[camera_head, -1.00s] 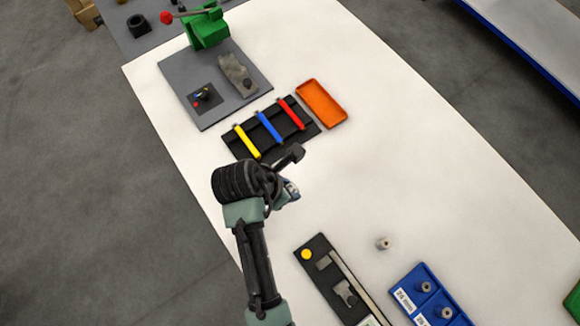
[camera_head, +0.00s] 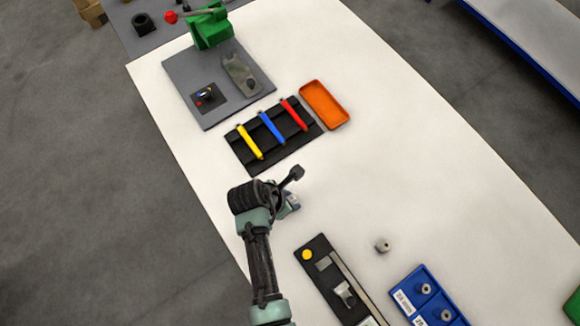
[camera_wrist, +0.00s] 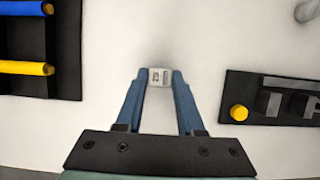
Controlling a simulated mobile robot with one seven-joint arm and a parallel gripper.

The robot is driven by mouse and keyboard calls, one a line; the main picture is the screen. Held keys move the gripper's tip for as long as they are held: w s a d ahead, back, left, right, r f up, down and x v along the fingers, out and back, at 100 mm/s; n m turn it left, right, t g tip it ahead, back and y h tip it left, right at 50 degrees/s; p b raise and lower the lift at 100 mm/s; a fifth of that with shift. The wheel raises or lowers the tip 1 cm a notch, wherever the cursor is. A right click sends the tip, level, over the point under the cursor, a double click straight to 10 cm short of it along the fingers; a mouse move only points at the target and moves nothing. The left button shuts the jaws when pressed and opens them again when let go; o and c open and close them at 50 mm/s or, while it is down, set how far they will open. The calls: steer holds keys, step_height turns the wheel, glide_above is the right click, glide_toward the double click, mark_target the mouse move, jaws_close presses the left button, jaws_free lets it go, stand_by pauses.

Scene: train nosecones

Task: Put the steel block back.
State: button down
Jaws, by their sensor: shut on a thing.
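In the wrist view my gripper (camera_wrist: 160,82) is shut on a small steel block (camera_wrist: 160,76) with dark markings on its face. The block sits between the two blue fingertips, over the white table. In the head view my gripper (camera_head: 291,202) is above the table, between the tool rack and the black tray; my own wrist hides much of it and the block. The black tray (camera_head: 316,244) with a yellow round spot holds grey metal pieces. Its yellow end also shows at the right of the wrist view (camera_wrist: 239,113).
A black rack (camera_head: 243,163) with yellow, blue and red handles lies beyond my gripper. An orange tray (camera_head: 325,105) is beside it. A blue bin (camera_head: 406,276) with grey parts and a loose grey part (camera_head: 382,246) are at the right. The white table between is clear.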

steer(key=shift+f, duration=0.1)
steer(key=c, duration=0.5)
jaws_free()
